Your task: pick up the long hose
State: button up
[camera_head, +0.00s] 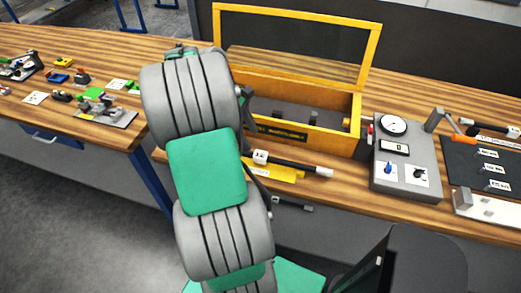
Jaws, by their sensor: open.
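A black hose-like rod with pale end fittings (292,164) lies on the wooden bench, in front of the open yellow case. It lies across or against a flat yellow piece (285,174). A similar dark piece with pale ends (492,127) lies at the far right, near the picture's edge. I cannot tell from this view which of the two is the long hose. My grey and green arm stands upright left of the first rod and covers part of the bench.
The yellow case (315,136) has its windowed lid raised behind it. A grey gauge box (407,160) stands right of the case, beside a dark labelled mat (482,163). A left bench (60,105) holds several small parts. A dark panel is at lower right.

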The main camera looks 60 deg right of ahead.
aim_at(260, 154)
jog(key=x, duration=0.8)
jog(key=shift+s+r, duration=0.15)
jog(key=shift+s, duration=0.1)
grip_shut()
